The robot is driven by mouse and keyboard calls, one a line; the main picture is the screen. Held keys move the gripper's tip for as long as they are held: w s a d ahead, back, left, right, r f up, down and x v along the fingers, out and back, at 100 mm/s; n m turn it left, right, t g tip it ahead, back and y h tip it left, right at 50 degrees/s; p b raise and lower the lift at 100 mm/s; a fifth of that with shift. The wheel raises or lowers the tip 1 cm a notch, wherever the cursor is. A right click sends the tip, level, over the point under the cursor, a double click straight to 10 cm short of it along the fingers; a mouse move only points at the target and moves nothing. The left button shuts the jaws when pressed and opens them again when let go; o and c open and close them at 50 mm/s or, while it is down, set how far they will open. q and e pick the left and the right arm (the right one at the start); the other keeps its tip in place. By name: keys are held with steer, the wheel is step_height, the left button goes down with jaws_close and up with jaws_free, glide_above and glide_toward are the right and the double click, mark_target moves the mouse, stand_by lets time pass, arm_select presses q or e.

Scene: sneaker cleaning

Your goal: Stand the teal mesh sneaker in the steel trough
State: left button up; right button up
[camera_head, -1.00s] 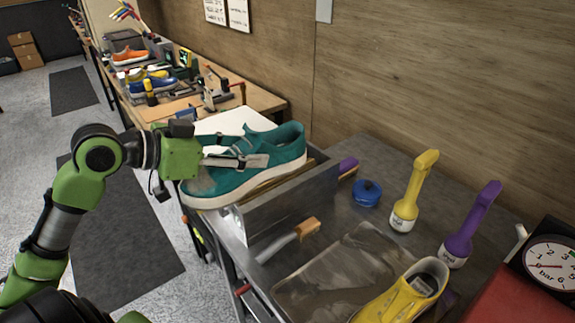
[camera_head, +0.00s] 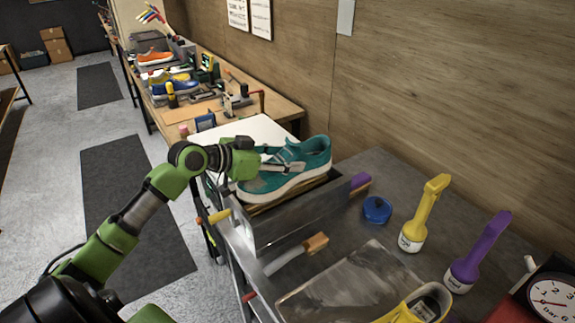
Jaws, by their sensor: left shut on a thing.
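The teal mesh sneaker (camera_head: 310,158) is upright over the steel trough (camera_head: 300,218), its toe to the left and its heel to the right. My left gripper (camera_head: 285,165) is shut on the sneaker's upper from the left side. The white sole is at about the height of the trough's rim, with the toe near the trough's left end. I cannot tell whether the sole touches the trough. The trough's inside is mostly hidden by the sneaker and the front wall. My right gripper is not in view.
A brush with a wooden block (camera_head: 316,243) lies in front of the trough. A blue round tin (camera_head: 377,210), a yellow bottle (camera_head: 422,215) and a purple bottle (camera_head: 478,252) stand to the right. A yellow sneaker (camera_head: 415,305) is at the front, by a gauge (camera_head: 552,298).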

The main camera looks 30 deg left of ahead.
arm_select(q)
steer(key=shift+w+a+f, duration=0.1)
steer(key=shift+w+f, duration=0.35)
steer(key=shift+w, duration=0.05)
steer(key=f+p, duration=0.2)
steer(key=f, duration=0.1)
steer(key=shift+w, duration=0.2)
steer(key=shift+f, duration=0.25)
steer(key=shift+f, duration=0.1)
